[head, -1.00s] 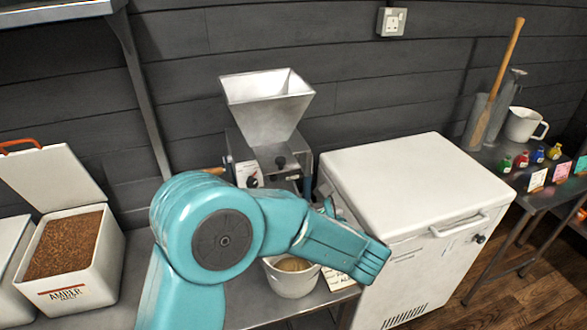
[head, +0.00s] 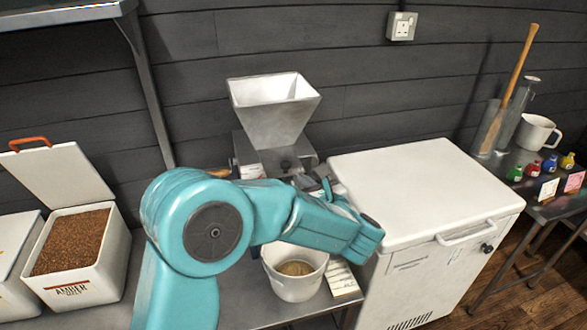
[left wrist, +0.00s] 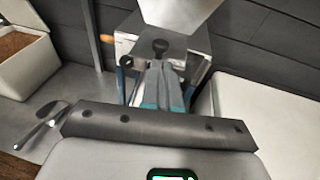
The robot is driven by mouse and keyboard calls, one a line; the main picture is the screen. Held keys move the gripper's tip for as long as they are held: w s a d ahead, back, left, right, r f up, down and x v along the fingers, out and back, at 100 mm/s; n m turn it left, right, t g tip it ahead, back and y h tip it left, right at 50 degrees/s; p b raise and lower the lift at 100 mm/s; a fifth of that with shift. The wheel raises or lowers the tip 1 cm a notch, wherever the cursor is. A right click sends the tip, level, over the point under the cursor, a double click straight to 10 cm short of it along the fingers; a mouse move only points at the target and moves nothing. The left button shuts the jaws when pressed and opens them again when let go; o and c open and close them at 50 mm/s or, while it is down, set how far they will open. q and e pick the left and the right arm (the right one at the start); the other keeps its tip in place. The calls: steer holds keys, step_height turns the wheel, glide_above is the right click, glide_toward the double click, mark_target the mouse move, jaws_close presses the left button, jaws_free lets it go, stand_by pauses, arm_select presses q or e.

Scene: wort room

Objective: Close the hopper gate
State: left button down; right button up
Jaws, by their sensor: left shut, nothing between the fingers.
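The grain mill stands at the back of the steel bench, with a pale metal hopper (head: 275,108) on top; the hopper also shows in the left wrist view (left wrist: 178,12). Just under the hopper is the gate, a flat metal plate with a black knob (head: 285,165). In the left wrist view the knob (left wrist: 160,46) is just beyond my fingertips. My left gripper (left wrist: 156,68) is shut and empty, pointing at the mill below the knob; contact cannot be told. My forearm partly hides the mill's lower front in the head view. My right gripper is not in view.
A white bucket (head: 296,284) with grain stands below the mill. A white chest (head: 420,180) stands close on the right. An open amber malt bin (head: 70,285) is at left. In the left wrist view a metal scoop (left wrist: 42,118) lies on the bench.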

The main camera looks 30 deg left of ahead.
mark_target(288, 162)
arm_select(q)
steer(key=p+x, duration=0.1)
steer(key=x, duration=0.4)
steer(key=shift+w+a+f, duration=0.1)
steer(key=shift+w+a, duration=0.1)
steer(key=shift+w+a+f, duration=0.15)
steer(key=shift+w+a, duration=0.1)
steer(key=w+a+b, duration=0.2)
steer(key=a, duration=0.1)
steer(key=shift+w+b, duration=0.25)
steer(key=shift+b, duration=0.05)
steer(key=shift+r, duration=0.35)
